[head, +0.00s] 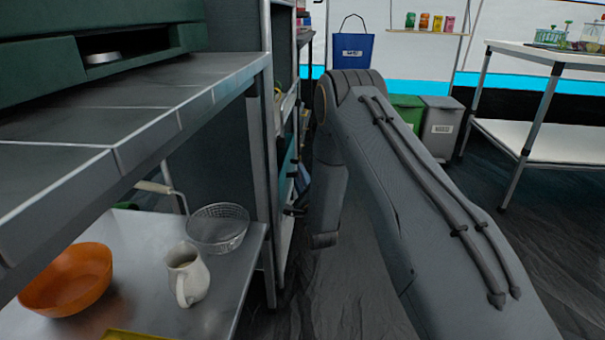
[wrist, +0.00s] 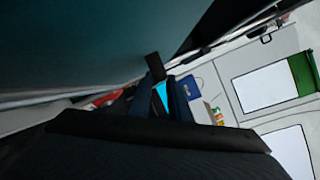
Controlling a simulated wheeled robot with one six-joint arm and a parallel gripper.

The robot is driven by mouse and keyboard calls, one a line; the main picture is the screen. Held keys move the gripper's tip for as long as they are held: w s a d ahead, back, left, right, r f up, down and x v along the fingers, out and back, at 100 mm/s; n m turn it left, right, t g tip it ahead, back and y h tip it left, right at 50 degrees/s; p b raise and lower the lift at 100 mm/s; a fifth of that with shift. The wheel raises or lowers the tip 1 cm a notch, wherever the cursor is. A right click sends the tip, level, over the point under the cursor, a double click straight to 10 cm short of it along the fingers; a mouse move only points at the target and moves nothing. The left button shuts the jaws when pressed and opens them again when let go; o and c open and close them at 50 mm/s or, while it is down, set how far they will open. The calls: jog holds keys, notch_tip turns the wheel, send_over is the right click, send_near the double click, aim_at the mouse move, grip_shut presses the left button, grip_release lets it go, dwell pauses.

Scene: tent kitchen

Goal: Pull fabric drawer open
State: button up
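A teal fabric surface, which looks like the front of the fabric drawer (head: 289,167), shows edge-on between the posts of the dark shelf unit in the head view. A large teal surface (wrist: 80,40) fills the upper left of the wrist view, very close to the camera; it is probably the same drawer. My arm reaches forward along the right side of the shelf unit, and its far end bends down beside it. My gripper is not clearly shown in the head view. In the wrist view dark shapes around my gripper (wrist: 168,94) blend together, so its opening and any hold are unclear.
Green (head: 408,112) and grey (head: 440,128) bins stand beyond my arm. A white table (head: 545,50) is at right.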

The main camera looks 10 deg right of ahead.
jog(key=shift+b+x, duration=0.45)
jog(key=shift+x, duration=1)
jog(key=shift+d, duration=0.1)
grip_shut()
